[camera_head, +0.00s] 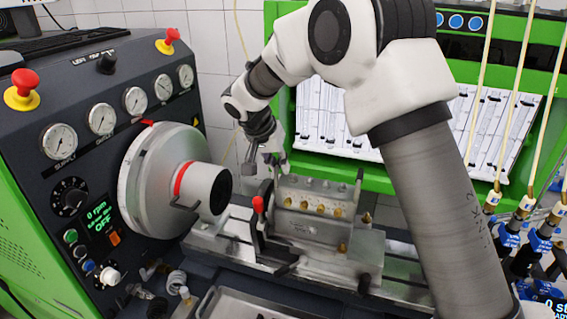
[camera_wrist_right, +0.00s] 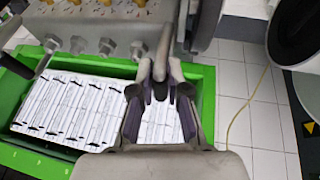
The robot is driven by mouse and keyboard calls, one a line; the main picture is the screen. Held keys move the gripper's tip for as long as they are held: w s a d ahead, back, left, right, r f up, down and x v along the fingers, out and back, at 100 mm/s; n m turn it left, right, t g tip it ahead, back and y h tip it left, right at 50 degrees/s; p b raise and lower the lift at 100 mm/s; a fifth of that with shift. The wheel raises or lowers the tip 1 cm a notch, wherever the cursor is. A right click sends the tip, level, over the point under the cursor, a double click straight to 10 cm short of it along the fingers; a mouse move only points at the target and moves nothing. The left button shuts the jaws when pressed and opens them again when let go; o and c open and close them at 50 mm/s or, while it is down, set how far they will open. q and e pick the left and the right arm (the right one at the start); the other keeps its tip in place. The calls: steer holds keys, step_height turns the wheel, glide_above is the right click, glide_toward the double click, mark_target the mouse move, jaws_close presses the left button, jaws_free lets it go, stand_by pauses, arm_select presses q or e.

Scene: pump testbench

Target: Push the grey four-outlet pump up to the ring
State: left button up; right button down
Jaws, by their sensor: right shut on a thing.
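The grey four-outlet pump (camera_head: 310,215) sits upright on the bench rails, with a row of brass outlets along its side. The ring (camera_head: 183,180) is a red band around the silver drive hub at left; a gap separates the hub's dark open end from the pump. My right gripper (camera_head: 268,163) reaches down behind the pump's left end, its fingers closed at a grey upright part there. In the right wrist view, the fingers (camera_wrist_right: 166,72) close at the pump's edge (camera_wrist_right: 105,18); the exact contact is partly hidden. My left gripper is not in view.
A red-knobbed lever (camera_head: 259,205) stands at the pump's left end. The control panel (camera_head: 100,180) rises at left. Hoses with blue fittings (camera_head: 508,240) hang at right. A metal tray (camera_head: 255,304) lies in front. My right arm crosses above the pump's right side.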

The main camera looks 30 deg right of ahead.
steer(key=shift+a, duration=0.1)
stand_by(0.3)
steer(key=shift+w+a, duration=0.1)
steer(key=shift+w, duration=0.05)
steer(key=shift+w+a+p, duration=0.25)
steer(key=shift+w+p, duration=0.05)
steer(key=shift+p, duration=0.05)
